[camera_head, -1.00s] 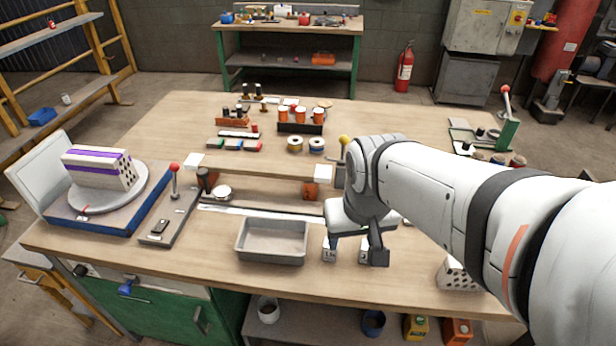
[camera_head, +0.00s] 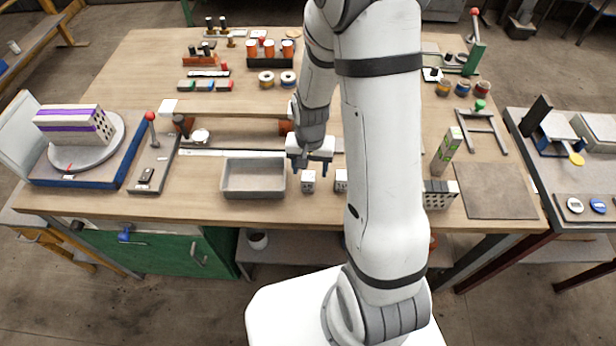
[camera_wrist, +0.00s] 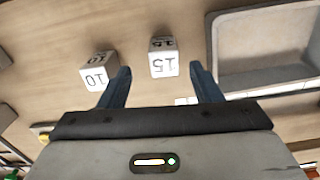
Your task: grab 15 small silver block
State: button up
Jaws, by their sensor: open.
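The small silver block marked 15 (camera_wrist: 163,57) shows between my gripper's two fingers (camera_wrist: 159,72) in the wrist view, beyond the tips. In the head view this block (camera_head: 308,182) stands on the bench just right of the grey tray (camera_head: 253,194). My gripper (camera_head: 311,167) is open and empty, pointing down above and slightly behind the 15 block. Whether a finger touches it I cannot tell.
The tray's wall (camera_wrist: 217,60) is close to one finger in the wrist view. A block with holes (camera_head: 438,195) and an upright green-and-white box (camera_head: 446,151) stand to the right. A lever fixture (camera_head: 153,165) is left of the tray. A dark mat (camera_head: 494,190) lies at the right.

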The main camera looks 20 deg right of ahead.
aim_at(308, 176)
jog(key=shift+w+a+f+p, duration=0.1)
jog(key=shift+f+p, duration=0.3)
jog(key=shift+f, duration=1.35)
jog(key=shift+w+a+f+p, duration=0.1)
jog(key=shift+f+p, duration=0.25)
jog(key=shift+f, duration=1.35)
jog(key=c, duration=1.3)
